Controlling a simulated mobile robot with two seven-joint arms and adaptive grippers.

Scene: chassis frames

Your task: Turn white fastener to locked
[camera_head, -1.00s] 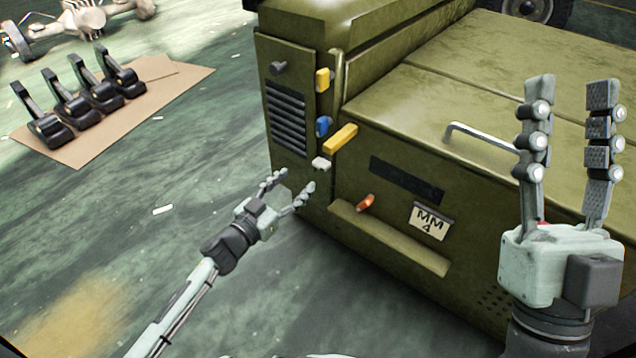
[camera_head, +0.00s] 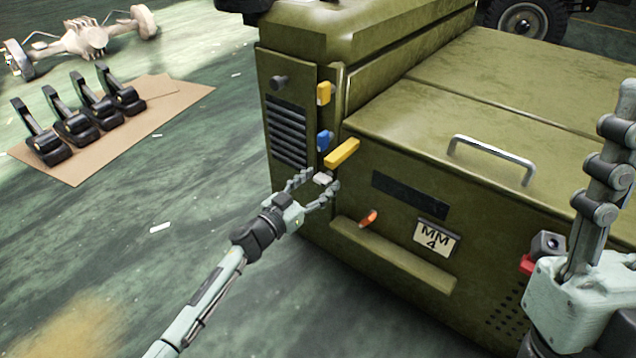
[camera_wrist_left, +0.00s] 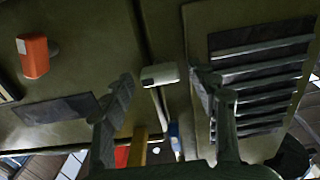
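The white fastener (camera_head: 322,178) is a small white handle on the green vehicle body, below the yellow fastener (camera_head: 342,152). In the left wrist view it (camera_wrist_left: 160,74) sits between my two fingers, with a pale stem below it. My left gripper (camera_head: 316,182) is open, one finger on each side of the white fastener. Gaps show on both sides in the wrist view, so it is not clamped. My right gripper (camera_head: 618,130) is at the right edge, partly cut off. Its fingers overlap in view, which hides their gap.
A blue fastener (camera_head: 325,140) and another yellow one (camera_head: 324,93) sit above. An orange fastener (camera_head: 368,219) is at lower right, above a protruding green ledge (camera_head: 393,254). A metal handle (camera_head: 492,152) stands on top. Several black pedals lie on cardboard (camera_head: 150,118) at left.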

